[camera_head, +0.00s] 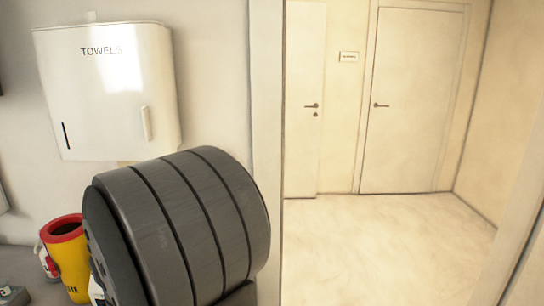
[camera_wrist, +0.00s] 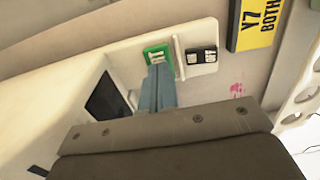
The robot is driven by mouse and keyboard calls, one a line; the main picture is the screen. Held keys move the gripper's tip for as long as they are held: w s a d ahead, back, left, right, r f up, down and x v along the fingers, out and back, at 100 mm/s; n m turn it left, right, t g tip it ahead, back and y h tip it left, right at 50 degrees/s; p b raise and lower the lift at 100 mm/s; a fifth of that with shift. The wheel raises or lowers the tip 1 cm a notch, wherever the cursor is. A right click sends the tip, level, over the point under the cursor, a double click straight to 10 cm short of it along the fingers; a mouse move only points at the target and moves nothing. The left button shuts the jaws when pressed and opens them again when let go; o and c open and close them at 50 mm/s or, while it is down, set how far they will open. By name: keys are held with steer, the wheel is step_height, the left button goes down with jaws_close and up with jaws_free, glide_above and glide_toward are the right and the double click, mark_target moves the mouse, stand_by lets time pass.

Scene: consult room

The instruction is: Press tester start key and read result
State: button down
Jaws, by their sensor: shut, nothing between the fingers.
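In the wrist view my gripper (camera_wrist: 160,70) is shut and empty. Its narrow blue-grey fingers lie side by side, and their tips overlap the lower edge of a small green panel with white marks (camera_wrist: 157,52). I cannot tell whether they touch it. A pale casing, which looks like the tester (camera_wrist: 65,80), has a dark screen (camera_wrist: 106,98) left of the fingers. The screen shows no readable result from this angle. I cannot make out which part is the start key. Neither my gripper nor the tester shows in the head view.
In the head view, a white towel dispenser (camera_head: 110,95) hangs on the wall above a yellow, red-rimmed container (camera_head: 70,262). A doorway opens onto clear floor (camera_head: 385,245).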

steer(key=shift+f, duration=0.25)
steer(key=shift+r, duration=3.5)
